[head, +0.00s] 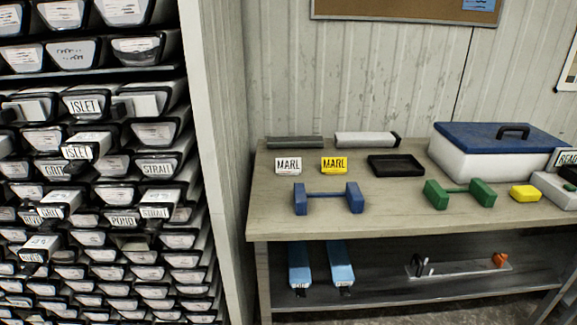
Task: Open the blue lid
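A white box with a blue lid (495,135) stands at the back right of the wooden table. The lid lies flat and closed on the box (455,162). A black handle (513,131) sits on top of the lid. Neither of my grippers shows in the head view.
The table (390,210) also holds a blue dumbbell-shaped piece (328,198), a green one (460,192), a black tray (396,165), MARL cards (288,166) and a yellow block (525,193). A tall rack of labelled trays (85,105) fills the left. Blue-topped items (340,264) lie on the lower shelf.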

